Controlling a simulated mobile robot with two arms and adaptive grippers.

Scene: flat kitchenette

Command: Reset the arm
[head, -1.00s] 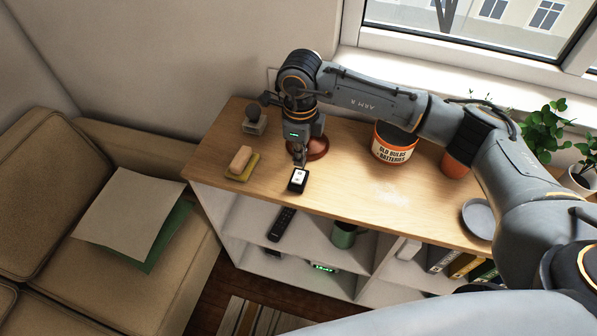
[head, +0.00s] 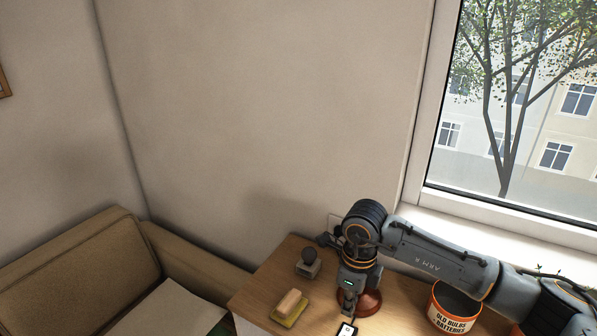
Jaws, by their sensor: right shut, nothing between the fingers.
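My right arm comes in from the lower right over the wooden sideboard top (head: 262,287). Its gripper (head: 348,312) points down and is shut, with nothing in it. It is just above and behind a small black device with a white face (head: 346,329), which is cut by the bottom edge of the view. I cannot tell whether the fingertips touch it. A round red-brown object (head: 371,303) is partly hidden behind the gripper. My left gripper is not in view.
On the sideboard are a yellow sponge-like block (head: 290,306), a small grey stand with a dark knob (head: 308,264) and an orange-white bin marked old bulbs and batteries (head: 452,308). A sofa (head: 80,275) is at left, a wall behind, a window (head: 520,110) at right.

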